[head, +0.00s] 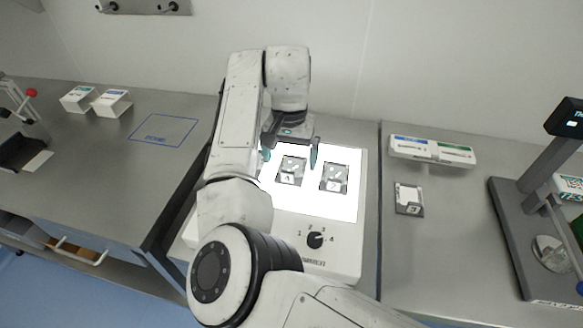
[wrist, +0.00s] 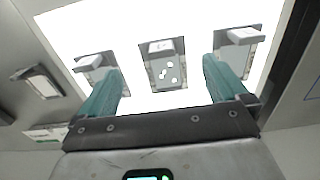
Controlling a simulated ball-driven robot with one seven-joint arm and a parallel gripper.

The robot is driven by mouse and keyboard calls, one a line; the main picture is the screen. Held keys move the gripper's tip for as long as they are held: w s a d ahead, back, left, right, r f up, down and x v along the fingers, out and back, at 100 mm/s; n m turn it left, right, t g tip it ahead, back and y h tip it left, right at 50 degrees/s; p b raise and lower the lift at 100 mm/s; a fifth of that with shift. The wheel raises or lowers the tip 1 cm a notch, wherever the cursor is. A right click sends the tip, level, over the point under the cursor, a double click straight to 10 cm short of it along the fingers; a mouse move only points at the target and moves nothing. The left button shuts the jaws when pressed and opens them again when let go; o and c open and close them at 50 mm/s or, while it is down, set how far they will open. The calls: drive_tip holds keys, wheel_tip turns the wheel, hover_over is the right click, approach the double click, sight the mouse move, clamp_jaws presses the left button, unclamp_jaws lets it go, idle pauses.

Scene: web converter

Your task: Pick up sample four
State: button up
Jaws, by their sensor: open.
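My gripper (head: 290,155) is open and empty above the lit white panel, its two teal fingers spread wide. A dark-framed sample (head: 291,171) with a white numbered tab lies flat between the fingers in the picture; its number looks like a 4 but is small. In the wrist view this sample (wrist: 165,72) lies ahead of my gripper (wrist: 161,72), with pale spots in its window. A second sample (head: 334,178), tab apparently 2, lies to its right. The wrist view shows a third panel sample (wrist: 238,50) at the right, hidden by my arm in the head view.
The panel belongs to a light box with a knob (head: 315,240). Another sample (head: 409,199), apparently 3, lies on the right counter near a white-green box (head: 432,151). A stand (head: 520,230) is at far right. White boxes (head: 111,103) and a blue outlined square (head: 164,130) are left.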

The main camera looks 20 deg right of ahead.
sight(288, 174)
drive_tip(key=shift+s+a+f+p, duration=0.1)
drive_tip(key=shift+f+p, duration=0.15)
drive_tip(key=shift+f, duration=0.65)
drive_tip(key=shift+a+f+p, duration=0.15)
drive_tip(key=shift+f+p, duration=0.15)
drive_tip(key=shift+f, duration=0.65)
drive_tip(key=shift+s+a+f+p, duration=0.1)
drive_tip(key=shift+f+p, duration=0.15)
drive_tip(key=shift+f, duration=0.65)
drive_tip(key=c, duration=1.1)
